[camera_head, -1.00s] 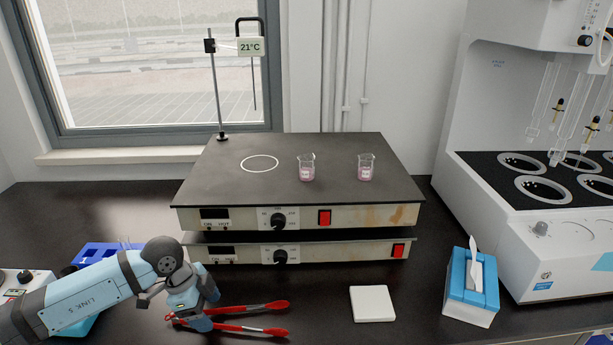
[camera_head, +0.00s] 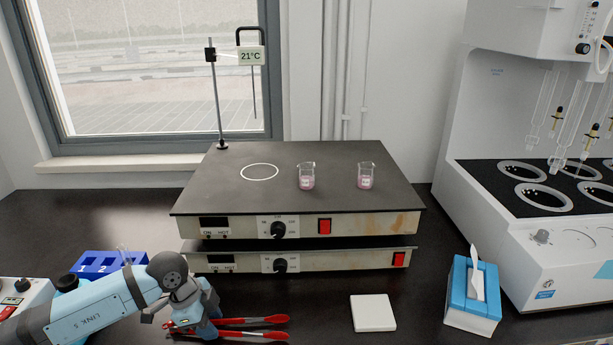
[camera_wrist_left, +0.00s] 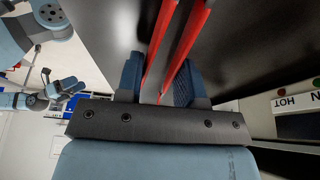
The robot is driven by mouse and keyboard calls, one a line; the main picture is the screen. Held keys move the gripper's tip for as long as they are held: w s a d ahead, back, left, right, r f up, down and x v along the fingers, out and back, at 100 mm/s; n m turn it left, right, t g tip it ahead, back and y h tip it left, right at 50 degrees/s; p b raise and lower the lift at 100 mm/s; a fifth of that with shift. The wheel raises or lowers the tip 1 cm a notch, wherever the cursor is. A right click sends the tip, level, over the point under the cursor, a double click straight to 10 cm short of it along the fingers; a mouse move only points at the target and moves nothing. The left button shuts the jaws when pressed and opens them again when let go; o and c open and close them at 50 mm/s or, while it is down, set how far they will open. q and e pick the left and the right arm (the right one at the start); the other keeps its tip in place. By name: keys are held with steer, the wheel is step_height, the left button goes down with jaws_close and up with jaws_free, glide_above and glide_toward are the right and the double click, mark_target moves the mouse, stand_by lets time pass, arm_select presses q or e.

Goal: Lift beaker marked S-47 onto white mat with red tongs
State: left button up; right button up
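Two beakers with pink liquid stand on the upper hot plate: a middle beaker (camera_head: 307,177) and a right beaker (camera_head: 366,177). Both carry small labels too small to read, so I cannot tell which is S-47. The white mat (camera_head: 373,313) lies bare on the bench. My right gripper is out of view.
The upper hot plate (camera_head: 230,200) stacks on another, with a thermometer stand (camera_head: 217,100) at its back left. A blue numbered rack (camera_head: 105,262) is behind my left arm. A tissue box (camera_head: 472,295) and a white distiller (camera_head: 540,245) are right of the mat.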

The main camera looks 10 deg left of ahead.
steer(key=r+p, duration=0.1)
steer(key=p, duration=0.2)
steer(key=r+p, duration=0.2)
steer(key=p, duration=0.1)
steer(key=s+d+r+p, duration=0.1)
steer(key=r+p, duration=0.1)
steer(key=p, duration=0.1)
steer(key=shift+r+p, duration=0.25)
steer(key=shift+p, duration=0.05)
steer(key=shift+a, duration=0.1)
